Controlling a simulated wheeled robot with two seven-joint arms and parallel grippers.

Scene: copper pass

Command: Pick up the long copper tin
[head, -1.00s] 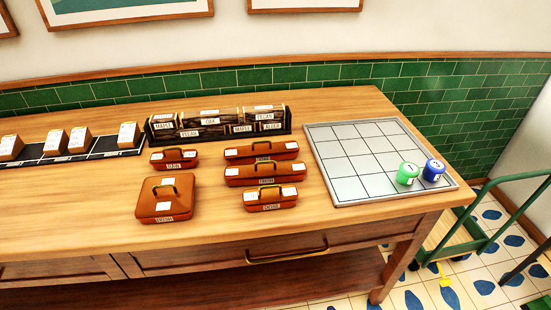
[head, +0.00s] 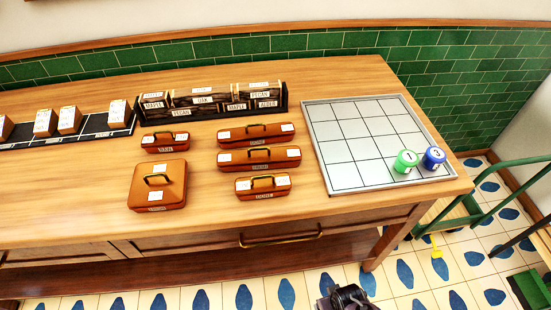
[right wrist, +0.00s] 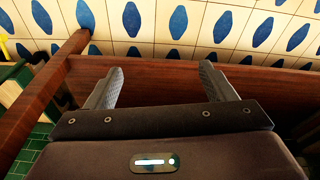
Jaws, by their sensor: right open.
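Two long copper tins with dark handles lie on the wooden table in the head view: a rear one (head: 240,135) and a front one (head: 238,156). Their labels are too small to read surely. My right gripper (right wrist: 162,72) is open and empty in the right wrist view, its two fingers apart, with a wooden edge and tiled floor beyond. A dark part of it also shows at the bottom of the head view (head: 345,297), off the table's front and well apart from the tins. My left gripper is not in view.
A short tin (head: 165,146), another short tin (head: 263,191) and a square tin (head: 160,190) lie close by. Behind stands a dark rack of logs (head: 210,104). A grey gridded board (head: 345,150) holds a green jar (head: 405,162) and a blue jar (head: 433,158). A green cart (head: 480,200) stands right.

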